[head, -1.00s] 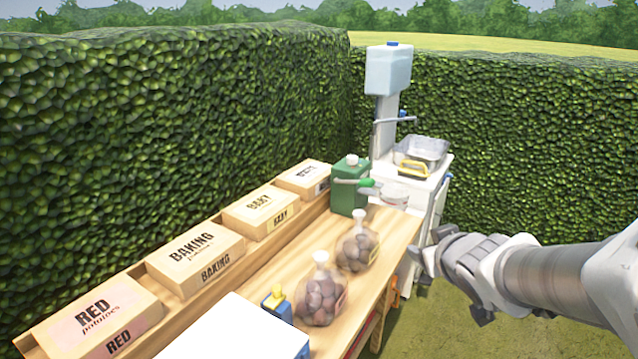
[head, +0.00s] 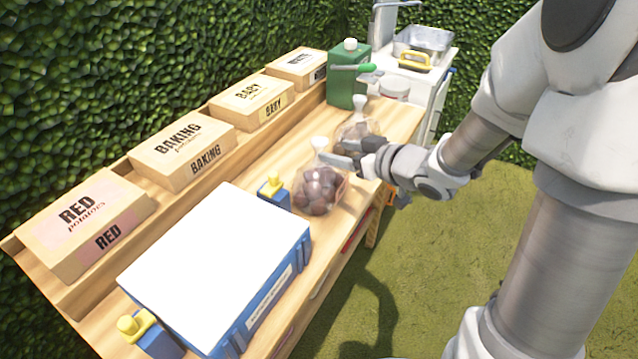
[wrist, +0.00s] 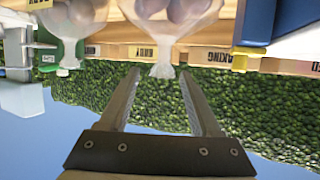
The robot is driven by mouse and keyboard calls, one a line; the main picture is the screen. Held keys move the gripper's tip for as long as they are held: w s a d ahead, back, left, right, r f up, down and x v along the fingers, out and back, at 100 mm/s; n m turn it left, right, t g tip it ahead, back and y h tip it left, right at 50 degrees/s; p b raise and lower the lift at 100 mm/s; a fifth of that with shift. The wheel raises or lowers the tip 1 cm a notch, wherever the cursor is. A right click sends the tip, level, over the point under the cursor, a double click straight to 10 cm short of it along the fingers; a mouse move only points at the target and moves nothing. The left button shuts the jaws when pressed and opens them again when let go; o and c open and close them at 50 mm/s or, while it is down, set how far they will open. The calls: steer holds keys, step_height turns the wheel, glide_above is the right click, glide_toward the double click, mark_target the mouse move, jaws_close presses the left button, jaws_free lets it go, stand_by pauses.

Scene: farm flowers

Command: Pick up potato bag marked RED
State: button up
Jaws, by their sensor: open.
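Two clear bags of potatoes stand on the wooden bench. The nearer bag (head: 320,192) holds dark reddish potatoes, and its neck is gathered upward. The farther bag (head: 352,130) is partly behind my gripper. I cannot read a mark on either bag. My gripper (head: 347,158) is open and empty at the height of the bag necks, reaching in from the right. In the wrist view, which is upside down, the pale neck of a bag (wrist: 163,52) lies at the tips of the open fingers (wrist: 160,75). I cannot tell whether they touch it.
Boxes labelled RED (head: 85,222), BAKING (head: 182,150) and BABY (head: 250,100) line the back shelf. A white-topped blue scale (head: 220,265) stands left of the nearer bag. A green canister (head: 347,80) stands behind the bags. Grass lies right of the bench.

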mark_target(311, 160)
steer(key=b+x, duration=0.1)
steer(key=x, duration=0.3)
steer(key=shift+w+a+f, duration=0.15)
steer(key=shift+w, duration=0.05)
steer(key=b+x, duration=0.1)
steer(key=x, duration=0.3)
steer(key=shift+s+a+f+b, duration=0.1)
steer(key=shift+a+f+b, duration=0.05)
steer(key=shift+a+b, duration=0.15)
steer(key=shift+w+a+f, duration=0.1)
steer(key=shift+w+a, duration=0.1)
steer(key=shift+w, duration=0.2)
jaws_close()
stand_by(0.6)
